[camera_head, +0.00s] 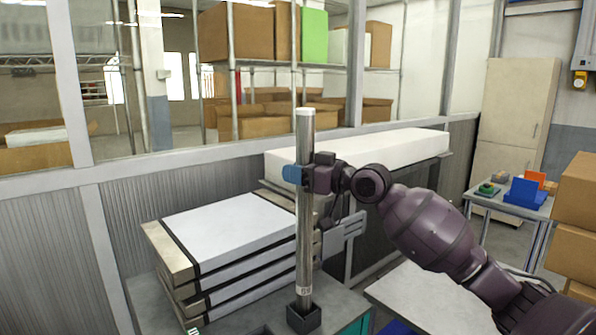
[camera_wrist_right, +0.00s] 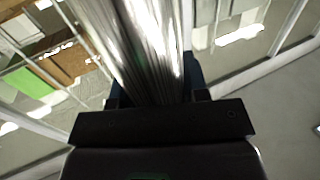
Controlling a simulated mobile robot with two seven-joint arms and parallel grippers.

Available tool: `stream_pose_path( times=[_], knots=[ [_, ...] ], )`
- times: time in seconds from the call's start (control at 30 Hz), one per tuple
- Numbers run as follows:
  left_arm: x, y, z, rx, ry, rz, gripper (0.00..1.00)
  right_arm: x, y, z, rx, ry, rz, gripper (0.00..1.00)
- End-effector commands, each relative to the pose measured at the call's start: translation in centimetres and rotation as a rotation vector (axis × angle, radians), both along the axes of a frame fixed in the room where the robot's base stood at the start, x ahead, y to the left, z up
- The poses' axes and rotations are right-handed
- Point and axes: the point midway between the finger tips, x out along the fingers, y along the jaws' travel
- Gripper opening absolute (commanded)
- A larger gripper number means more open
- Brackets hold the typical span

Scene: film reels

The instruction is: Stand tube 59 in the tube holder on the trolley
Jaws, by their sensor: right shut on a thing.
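A tall shiny metal tube (camera_head: 304,235) stands upright in the head view, with a small label near its lower end that is too small to read surely. Its lower end meets the dark square tube holder (camera_head: 303,319) and appears to be inside its opening; how deep is hidden. The holder sits on the grey top of the trolley (camera_head: 343,303). My right gripper (camera_head: 297,173) is shut around the upper part of the tube. The tube also fills the middle of the right wrist view (camera_wrist_right: 150,50), between the fingers. My left gripper is out of view.
A stack of flat white-topped packages (camera_head: 225,235) lies left of the tube. A long white block (camera_head: 375,150) lies behind it by the window wall. A small table (camera_head: 520,209) with blue and orange items and cardboard boxes (camera_head: 572,240) stand at the right.

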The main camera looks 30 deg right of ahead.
Motion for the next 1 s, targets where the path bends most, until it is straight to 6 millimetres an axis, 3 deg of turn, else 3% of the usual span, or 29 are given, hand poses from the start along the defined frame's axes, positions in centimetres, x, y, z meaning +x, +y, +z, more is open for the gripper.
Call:
stream_pose_path(
  times=[1.0],
  knots=[
    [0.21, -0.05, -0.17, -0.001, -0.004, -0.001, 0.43, -0.02, 0.00, -0.67, 0.000, -0.003, 0.000, 0.00]
  ],
)
